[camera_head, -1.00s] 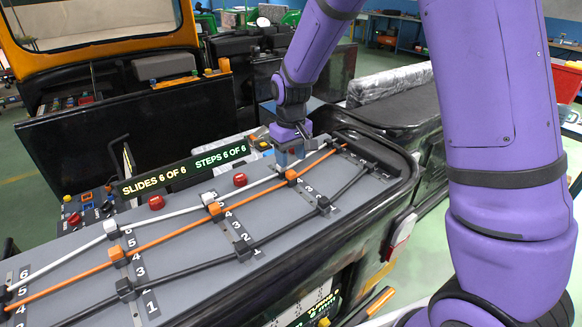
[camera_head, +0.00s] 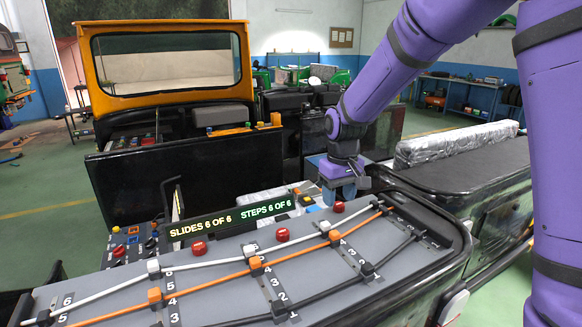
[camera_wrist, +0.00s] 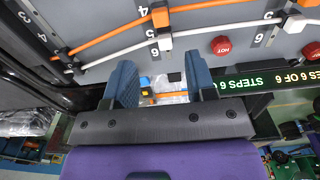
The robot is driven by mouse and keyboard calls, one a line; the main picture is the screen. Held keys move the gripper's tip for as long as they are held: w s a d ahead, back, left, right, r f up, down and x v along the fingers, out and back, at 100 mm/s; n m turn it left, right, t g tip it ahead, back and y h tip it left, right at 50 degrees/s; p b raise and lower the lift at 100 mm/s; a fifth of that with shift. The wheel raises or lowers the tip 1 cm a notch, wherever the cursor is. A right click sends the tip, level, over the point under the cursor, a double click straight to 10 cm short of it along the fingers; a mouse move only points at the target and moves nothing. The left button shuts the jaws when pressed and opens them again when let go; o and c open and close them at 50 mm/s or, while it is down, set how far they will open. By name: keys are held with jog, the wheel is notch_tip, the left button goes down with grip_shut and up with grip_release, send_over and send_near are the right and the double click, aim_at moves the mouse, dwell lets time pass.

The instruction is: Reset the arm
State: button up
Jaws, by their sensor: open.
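My gripper (camera_head: 343,190) hangs above the far right part of the grey slide panel (camera_head: 215,270), near its back edge. In the wrist view my gripper (camera_wrist: 161,82) shows two blue fingers spread apart with nothing between them. White, orange and black cables run along the panel. White sliders (camera_head: 153,267), orange sliders (camera_head: 257,262) and black sliders (camera_head: 279,308) sit on them beside numbered scales. A lit sign (camera_head: 232,218) reads "SLIDES 6 OF 6" and "STEPS 6 OF 6". Red buttons (camera_head: 199,248) stand along the panel's back.
An orange-framed windscreen (camera_head: 165,68) and a black bulkhead (camera_head: 180,172) stand behind the panel. A long dark seat (camera_head: 465,155) with a wrapped silver back lies to the right. Open floor (camera_head: 45,195) shows at left. A workbench (camera_head: 460,95) stands far back.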

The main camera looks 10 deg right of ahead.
jog(key=s+d+r+m+t, duration=0.15)
jog(key=s+d+r, duration=0.25)
jog(key=s+r, duration=0.5)
jog(key=s+d+r+m+t, duration=0.15)
jog(key=s+d+r, duration=0.25)
jog(key=s+r, duration=0.5)
jog(key=s+d+f+t, duration=0.1)
jog(key=s+t, duration=0.1)
jog(key=s, duration=0.9)
jog(key=shift+s+d+f+m, duration=0.2)
jog(key=shift+d+f+m, duration=0.1)
jog(key=shift+f, duration=0.05)
dwell(1.4)
